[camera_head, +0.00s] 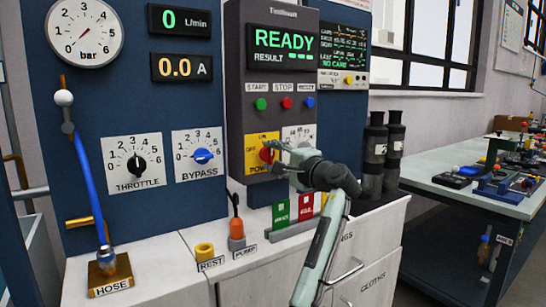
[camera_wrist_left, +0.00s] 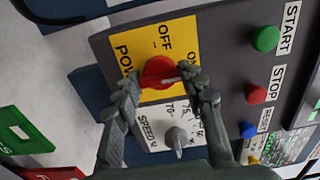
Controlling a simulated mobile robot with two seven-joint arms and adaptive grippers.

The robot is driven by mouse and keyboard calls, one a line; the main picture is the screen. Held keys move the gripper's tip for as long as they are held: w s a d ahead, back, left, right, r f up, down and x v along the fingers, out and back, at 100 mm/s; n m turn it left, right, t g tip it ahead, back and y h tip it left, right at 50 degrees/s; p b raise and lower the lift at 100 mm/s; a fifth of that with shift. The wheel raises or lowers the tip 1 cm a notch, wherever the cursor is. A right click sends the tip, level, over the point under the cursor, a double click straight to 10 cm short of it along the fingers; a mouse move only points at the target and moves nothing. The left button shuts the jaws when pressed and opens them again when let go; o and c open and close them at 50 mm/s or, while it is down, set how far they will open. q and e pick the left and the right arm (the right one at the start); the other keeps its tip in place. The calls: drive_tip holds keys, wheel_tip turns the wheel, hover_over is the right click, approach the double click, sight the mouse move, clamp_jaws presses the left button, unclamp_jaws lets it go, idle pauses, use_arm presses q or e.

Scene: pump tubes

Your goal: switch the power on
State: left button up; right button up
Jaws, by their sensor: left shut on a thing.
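The red power knob (camera_head: 265,155) sits on a yellow plate (camera_head: 254,142) marked OFF and POWER, low on the dark control box. It also shows in the left wrist view as a red knob (camera_wrist_left: 157,70) with a pale mark pointing right. Another label at the plate's edge is partly cut off by a finger. My left gripper (camera_head: 274,152) reaches the knob from the right, and its two fingers are shut on it in the left wrist view (camera_wrist_left: 164,84). The box display (camera_head: 284,40) is lit and reads READY. My right gripper is in neither view.
A SPEED dial (camera_wrist_left: 176,138) is close beside my fingers. START (camera_wrist_left: 265,38), STOP (camera_wrist_left: 257,94) and a blue button (camera_wrist_left: 249,130) line the box. Green and red blocks (camera_head: 281,213) stand below. Dark cylinders (camera_head: 374,150) stand right of my gripper.

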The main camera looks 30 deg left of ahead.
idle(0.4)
use_arm(q)
drive_tip(key=o, duration=1.2)
drive_tip(key=shift+c, duration=0.2)
drive_tip(key=shift+d, duration=0.1)
drive_tip(key=v, duration=1.1)
drive_tip(key=shift+s+d, duration=0.2)
drive_tip(key=shift+d, duration=0.15)
